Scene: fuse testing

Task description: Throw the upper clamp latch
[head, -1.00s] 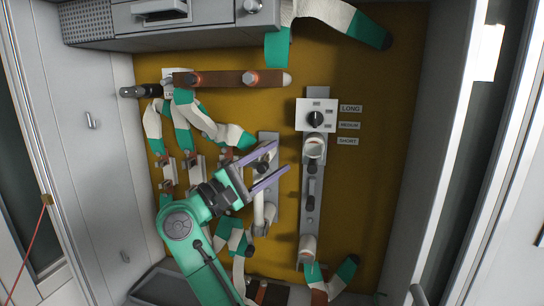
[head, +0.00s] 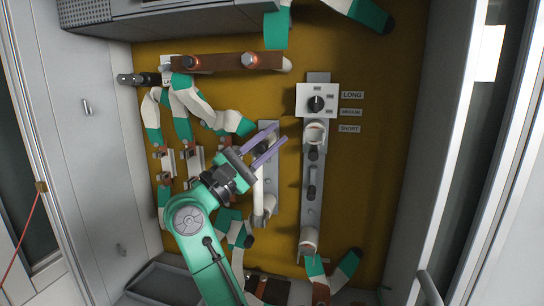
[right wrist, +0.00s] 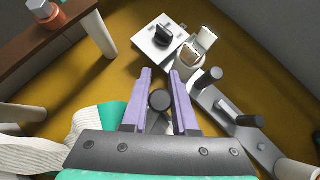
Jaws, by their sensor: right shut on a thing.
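My right gripper (head: 281,132), with purple fingers, reaches up from below to the top of the narrow grey rail (head: 274,190) left of centre. Its fingers are shut on a dark round-ended latch (right wrist: 159,101), which shows between them in the right wrist view. In the head view the fingers and gripper body partly cover this upper clamp latch. A white tube (head: 258,187) stands along the rail below, with a lower clamp (head: 266,205) at its bottom end. My left gripper is not in view.
To the right is a longer grey rail (head: 311,212) with a selector knob (head: 316,103), white holders and dark handles. A brown bar (head: 220,63) crosses above. Green-and-white sleeves (head: 182,128) hang on the left. The yellow backboard (head: 385,150) is clear at right.

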